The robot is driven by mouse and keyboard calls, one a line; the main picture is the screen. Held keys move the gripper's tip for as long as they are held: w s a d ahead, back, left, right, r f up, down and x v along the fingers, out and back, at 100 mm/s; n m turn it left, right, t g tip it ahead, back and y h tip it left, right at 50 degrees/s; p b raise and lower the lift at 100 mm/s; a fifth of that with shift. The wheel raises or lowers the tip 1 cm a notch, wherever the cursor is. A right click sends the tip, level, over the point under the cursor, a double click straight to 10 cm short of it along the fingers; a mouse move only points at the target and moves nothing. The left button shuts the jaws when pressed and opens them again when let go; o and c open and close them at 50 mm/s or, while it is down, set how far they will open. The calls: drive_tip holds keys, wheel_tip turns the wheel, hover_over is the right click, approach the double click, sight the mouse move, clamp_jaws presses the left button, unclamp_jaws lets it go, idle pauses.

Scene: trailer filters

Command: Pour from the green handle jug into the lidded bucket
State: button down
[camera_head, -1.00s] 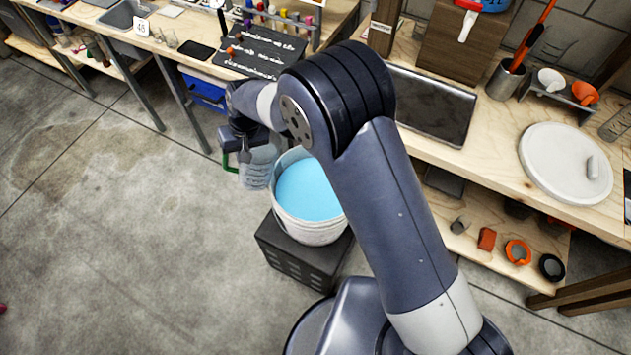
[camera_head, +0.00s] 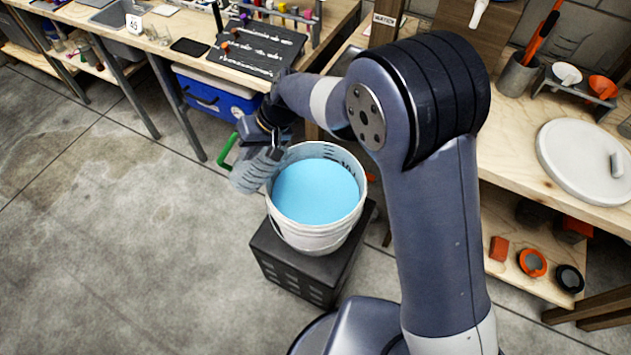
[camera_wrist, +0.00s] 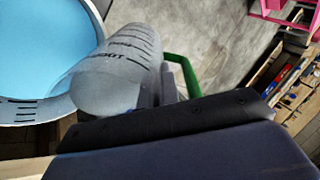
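The green handle jug (camera_head: 251,171) is a clear, graduated jug with a green handle. It hangs tilted at the left rim of the bucket (camera_head: 311,236). In the wrist view the jug (camera_wrist: 122,65) lies tipped beside the bucket rim, its base end toward the camera or its mouth, I cannot tell which. The white bucket is open and holds light blue liquid (camera_head: 316,191); it also shows in the wrist view (camera_wrist: 40,110). My gripper (camera_head: 266,150) is at the jug's handle side and appears shut on it; the fingertips are mostly hidden. Whether liquid is in the jug is unclear.
The bucket stands on a black vented box (camera_head: 298,268). A round white lid (camera_head: 585,161) lies on the right workbench. A blue cooler (camera_head: 215,95) stands under the left bench. The concrete floor at left is clear.

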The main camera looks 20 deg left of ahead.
drive_tip(key=shift+w+d+y+b, duration=0.2)
drive_tip(key=shift+d+y+b, duration=0.2)
drive_tip(key=shift+b, duration=0.65)
drive_tip(key=shift+w+d+f+g+y+b, duration=0.15)
drive_tip(key=shift+d+f+g+y+b, duration=0.2)
drive_tip(key=shift+b, duration=0.95)
drive_tip(key=shift+w+f+y+b, duration=0.1)
drive_tip(key=shift+f+y+b, duration=0.25)
drive_tip(key=shift+b, duration=0.5)
drive_tip(key=shift+d, duration=0.1)
drive_tip(key=shift+w+d+g+y+b, duration=0.1)
drive_tip(key=shift+d+g+y+b, duration=0.3)
drive_tip(key=shift+b, duration=0.6)
drive_tip(key=shift+w+d+g+y+b, duration=0.15)
drive_tip(key=shift+y+b, duration=0.35)
drive_tip(key=shift+b, duration=0.45)
drive_tip(key=shift+w+d+f+g+y+b, duration=0.1)
drive_tip(key=shift+d+f+g+y+b, duration=0.25)
drive_tip(key=shift+b, duration=0.65)
drive_tip(key=shift+w+d+f+g+y+b, duration=0.15)
drive_tip(key=shift+f+y+b, duration=0.35)
drive_tip(key=shift+b, duration=0.5)
idle(0.8)
